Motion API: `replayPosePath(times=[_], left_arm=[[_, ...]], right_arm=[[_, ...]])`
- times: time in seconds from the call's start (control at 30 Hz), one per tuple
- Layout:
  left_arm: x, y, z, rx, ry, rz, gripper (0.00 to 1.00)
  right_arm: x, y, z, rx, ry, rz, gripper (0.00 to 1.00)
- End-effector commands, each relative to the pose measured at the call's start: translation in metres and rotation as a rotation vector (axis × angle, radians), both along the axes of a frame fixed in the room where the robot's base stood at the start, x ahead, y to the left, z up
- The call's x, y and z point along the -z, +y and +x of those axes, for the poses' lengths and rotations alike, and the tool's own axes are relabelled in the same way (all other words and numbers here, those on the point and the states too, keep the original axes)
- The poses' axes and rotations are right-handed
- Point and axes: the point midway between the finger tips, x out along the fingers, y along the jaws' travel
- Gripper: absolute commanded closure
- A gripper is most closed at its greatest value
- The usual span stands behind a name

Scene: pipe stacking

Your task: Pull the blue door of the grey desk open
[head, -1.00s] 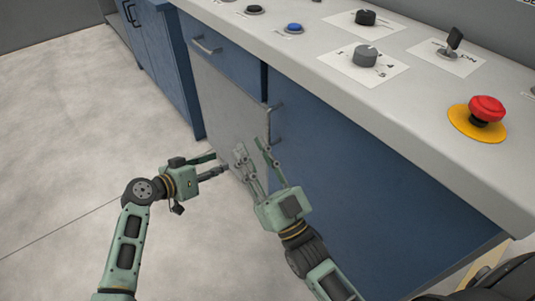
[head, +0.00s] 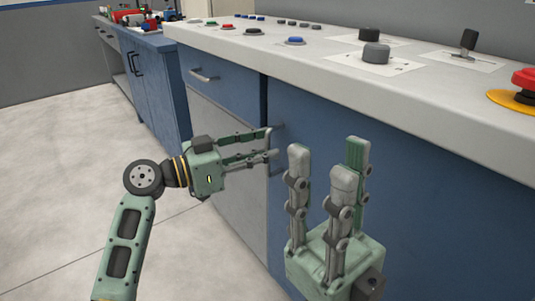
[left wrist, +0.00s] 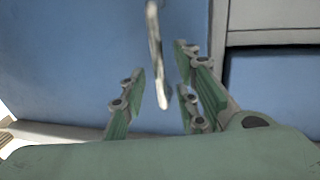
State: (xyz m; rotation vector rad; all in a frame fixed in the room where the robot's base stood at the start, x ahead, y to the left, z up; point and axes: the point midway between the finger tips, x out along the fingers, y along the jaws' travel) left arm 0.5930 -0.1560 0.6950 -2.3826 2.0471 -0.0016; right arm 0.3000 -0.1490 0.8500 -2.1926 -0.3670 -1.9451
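The blue door (head: 400,185) of the grey-topped desk (head: 300,62) fills the right of the head view and appears flush with the desk front. Its metal handle (head: 279,133) is at the door's left edge, partly hidden by my left gripper (head: 271,143). In the left wrist view, the handle (left wrist: 155,55) shows as an upright bar between the spread fingers of my left gripper (left wrist: 160,75). Contact cannot be made out. My right gripper (head: 325,163) is open and empty in front of the door, its fingers pointing up.
Left of the door are a blue drawer (head: 225,82) with a handle and a grey panel (head: 225,150). The desktop overhangs the front and carries knobs, buttons and a red emergency button (head: 525,82). Another blue cabinet (head: 150,85) stands further left. The floor (head: 60,170) at left is clear.

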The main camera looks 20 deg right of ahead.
Motion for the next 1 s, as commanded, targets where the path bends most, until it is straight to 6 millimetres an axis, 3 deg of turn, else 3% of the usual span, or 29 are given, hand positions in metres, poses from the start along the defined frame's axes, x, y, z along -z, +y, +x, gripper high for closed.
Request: replayPosePath(times=[0.13,0.43,0.77,1.0], left_arm=[[0.001,-0.013,0.002,0.001,0.000,0.000,0.71],[0.000,-0.016,0.003,-0.001,0.001,0.001,0.71],[0.000,-0.016,0.003,-0.001,0.001,0.001,0.99],[0.000,-0.016,0.003,-0.001,0.001,0.001,1.00]], right_arm=[[-0.001,0.000,0.000,0.001,-0.014,0.000,0.71],[-0.002,0.001,0.000,0.001,-0.016,-0.001,0.71],[-0.002,0.001,0.000,0.001,-0.015,-0.002,0.71],[-0.002,0.001,0.000,0.001,-0.015,-0.001,0.71]])
